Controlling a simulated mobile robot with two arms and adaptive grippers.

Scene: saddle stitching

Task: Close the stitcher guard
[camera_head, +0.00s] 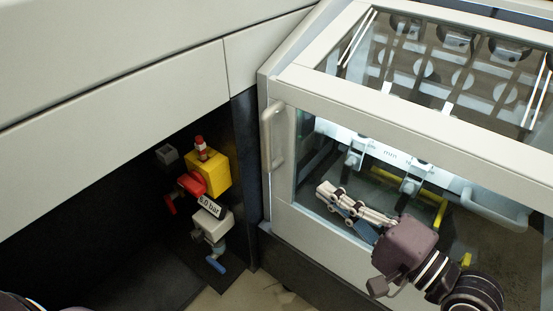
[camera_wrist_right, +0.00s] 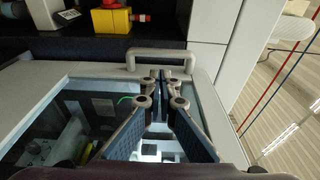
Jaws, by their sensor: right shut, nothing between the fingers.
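The stitcher guard (camera_head: 281,187) is a pale-framed cover with clear panes on the right of the head view. Its frame also shows in the right wrist view (camera_wrist_right: 205,97). A pale bar handle (camera_head: 272,137) stands upright on the guard's left side; it lies just beyond my fingertips in the wrist view (camera_wrist_right: 160,53). My right gripper (camera_head: 325,190) is shut and empty, in front of the front pane, to the lower right of the handle and apart from it. I cannot tell whether the guard is fully shut. My left gripper is out of view.
A yellow and red air valve unit (camera_head: 208,174) with a gauge label and a blue lever sits in the dark recess left of the guard. Stitching parts and a yellow bar (camera_head: 408,186) show behind the pane. Floor shows at the bottom middle.

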